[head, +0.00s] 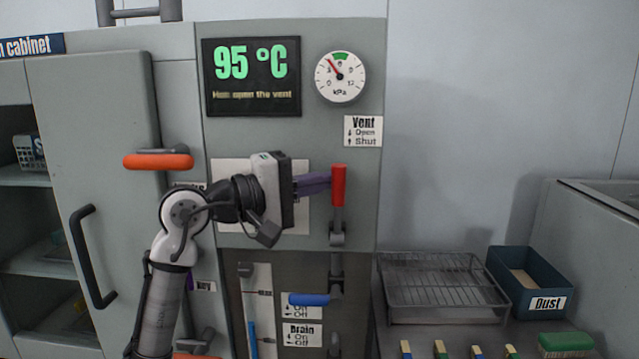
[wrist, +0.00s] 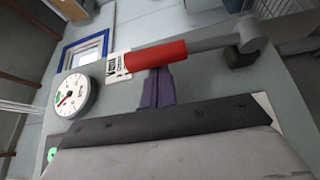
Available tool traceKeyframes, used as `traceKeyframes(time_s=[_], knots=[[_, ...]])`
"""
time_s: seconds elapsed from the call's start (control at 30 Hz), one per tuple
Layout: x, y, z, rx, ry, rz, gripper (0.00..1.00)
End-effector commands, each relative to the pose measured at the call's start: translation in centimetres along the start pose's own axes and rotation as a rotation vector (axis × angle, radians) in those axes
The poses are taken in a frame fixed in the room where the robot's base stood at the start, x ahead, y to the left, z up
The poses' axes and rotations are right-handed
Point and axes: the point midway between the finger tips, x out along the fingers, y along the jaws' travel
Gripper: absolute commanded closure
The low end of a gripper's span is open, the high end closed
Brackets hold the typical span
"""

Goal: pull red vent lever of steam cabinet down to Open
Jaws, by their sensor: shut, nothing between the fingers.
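The red vent lever (head: 339,187) stands upright on the steam cabinet (head: 290,240), its red grip above the pivot. The Vent label (head: 363,131) above it reads down arrow Open, up arrow Shut. My gripper (head: 327,181) is shut, with nothing between its purple fingers. The fingers point right, with their tips at the left side of the red grip; I cannot tell whether they touch. In the wrist view the red grip (wrist: 155,56) lies just beyond the closed fingertips (wrist: 158,76), with the grey lever shaft running to the right.
A display (head: 251,77) shows 95 °C beside a kPa gauge (head: 340,76). A blue-handled lever (head: 310,300) sits below the red one. An orange handle (head: 158,161) is on the left. A wire rack (head: 440,283) and a Dust bin (head: 540,303) stand at right.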

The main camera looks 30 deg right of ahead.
Motion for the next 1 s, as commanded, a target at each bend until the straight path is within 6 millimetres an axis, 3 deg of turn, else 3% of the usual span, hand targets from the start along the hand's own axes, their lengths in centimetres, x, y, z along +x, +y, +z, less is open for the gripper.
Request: traceKeyframes(time_s=[0.57, 1.0], knots=[[-0.6, -0.2, 1.2, 0.109, -0.001, 0.066, 1.00], [-2.4, -1.4, 4.3, 0.426, -0.003, 0.254, 1.00]])
